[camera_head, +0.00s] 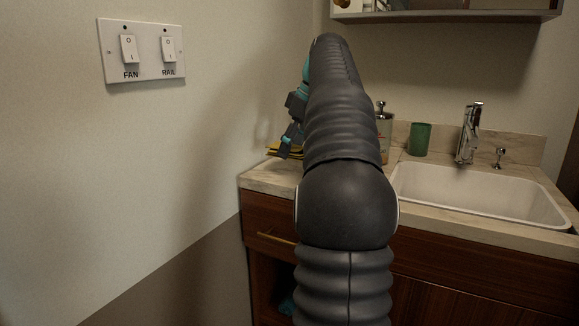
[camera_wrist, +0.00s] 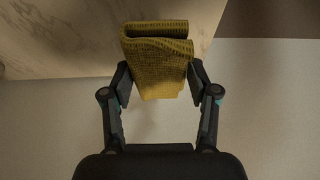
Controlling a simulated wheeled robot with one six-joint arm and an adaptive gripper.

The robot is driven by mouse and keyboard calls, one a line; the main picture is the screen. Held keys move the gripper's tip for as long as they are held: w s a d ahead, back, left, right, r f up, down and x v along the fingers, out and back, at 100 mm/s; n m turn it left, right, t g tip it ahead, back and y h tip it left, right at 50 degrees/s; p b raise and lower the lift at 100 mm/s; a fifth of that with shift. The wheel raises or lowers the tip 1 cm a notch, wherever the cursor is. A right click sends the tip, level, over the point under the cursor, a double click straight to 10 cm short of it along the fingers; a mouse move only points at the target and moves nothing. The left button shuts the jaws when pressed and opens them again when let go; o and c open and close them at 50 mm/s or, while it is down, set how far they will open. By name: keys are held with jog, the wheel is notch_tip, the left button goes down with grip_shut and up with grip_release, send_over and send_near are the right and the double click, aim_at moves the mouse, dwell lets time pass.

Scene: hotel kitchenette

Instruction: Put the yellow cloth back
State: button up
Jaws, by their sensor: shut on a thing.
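The yellow cloth (camera_wrist: 158,60) is folded and sits between the two fingers of my gripper (camera_wrist: 158,82) in the wrist view. My gripper is shut on it. Part of the cloth overlaps the wooden-looking counter (camera_wrist: 60,35) in that view, and its near end hangs over the paler area beyond the counter edge. In the head view a bit of the yellow cloth (camera_head: 271,150) shows at the counter's left end, beside my gripper (camera_head: 286,146). My arm hides much of that area. I cannot tell whether the cloth touches the counter.
A soap bottle (camera_head: 384,128) stands behind my arm, with a green cup (camera_head: 420,139) right of it. A faucet (camera_head: 468,133) and white sink (camera_head: 480,193) are at the right. A wall with a switch plate (camera_head: 142,51) is at the left. A shelf (camera_head: 445,14) hangs above.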

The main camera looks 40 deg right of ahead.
aim_at(291, 174)
jog(key=shift+w+a+f+b, duration=0.15)
jog(key=shift+f+b, duration=0.55)
jog(key=shift+f, duration=1.45)
jog(key=o, duration=1)
jog(key=shift+f, duration=0.1)
jog(key=p+v, duration=0.4)
jog(key=v, duration=0.8)
